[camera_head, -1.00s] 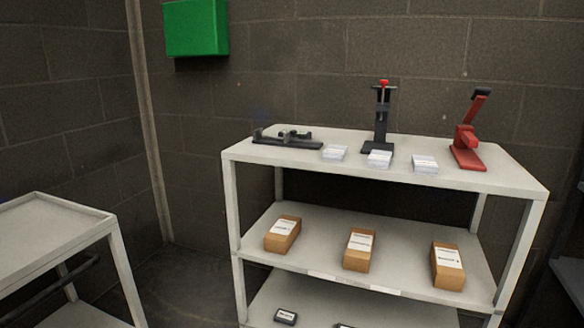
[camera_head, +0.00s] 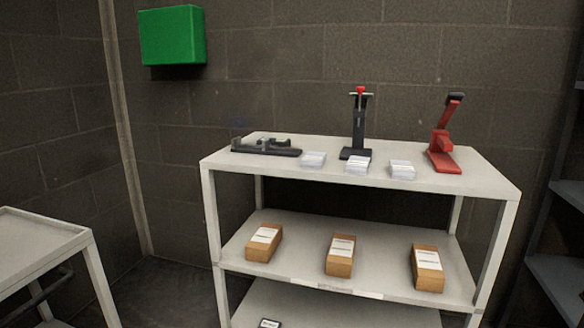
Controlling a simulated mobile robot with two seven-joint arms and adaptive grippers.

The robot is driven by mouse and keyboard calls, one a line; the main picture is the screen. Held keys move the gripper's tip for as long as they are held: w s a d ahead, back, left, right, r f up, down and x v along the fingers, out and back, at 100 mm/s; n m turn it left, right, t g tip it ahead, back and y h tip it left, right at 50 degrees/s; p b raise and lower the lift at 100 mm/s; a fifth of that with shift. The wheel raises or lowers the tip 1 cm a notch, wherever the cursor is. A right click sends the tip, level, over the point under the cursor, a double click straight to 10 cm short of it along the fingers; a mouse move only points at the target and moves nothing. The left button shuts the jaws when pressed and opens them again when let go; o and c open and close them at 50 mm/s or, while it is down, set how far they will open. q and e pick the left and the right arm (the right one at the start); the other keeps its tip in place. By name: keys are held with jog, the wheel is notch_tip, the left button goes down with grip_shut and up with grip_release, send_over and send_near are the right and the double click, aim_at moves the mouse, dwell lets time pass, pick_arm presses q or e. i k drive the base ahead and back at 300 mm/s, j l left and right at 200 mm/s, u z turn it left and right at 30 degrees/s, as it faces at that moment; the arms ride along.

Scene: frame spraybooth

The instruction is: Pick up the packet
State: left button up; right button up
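Several small white items that look like packets lie on the top of a white shelf unit. The left one (camera_head: 313,159), the middle one (camera_head: 357,165) and the right one (camera_head: 402,169) sit in a row near the front edge. Which of them is the task's packet I cannot tell. Brown boxes with white labels stand on the middle shelf: a left box (camera_head: 264,242), a middle box (camera_head: 340,255) and a right box (camera_head: 427,267). Neither of my grippers shows in the head view.
The shelf unit (camera_head: 485,180) also bears a flat black device (camera_head: 266,146), a black upright press with a red top (camera_head: 357,125) and a red tool (camera_head: 443,140). A white cart (camera_head: 35,240) stands at left, a dark rack (camera_head: 560,235) at right. A green box (camera_head: 172,35) hangs on the wall.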

aim_at(312, 159)
jog(key=i+j, duration=0.7)
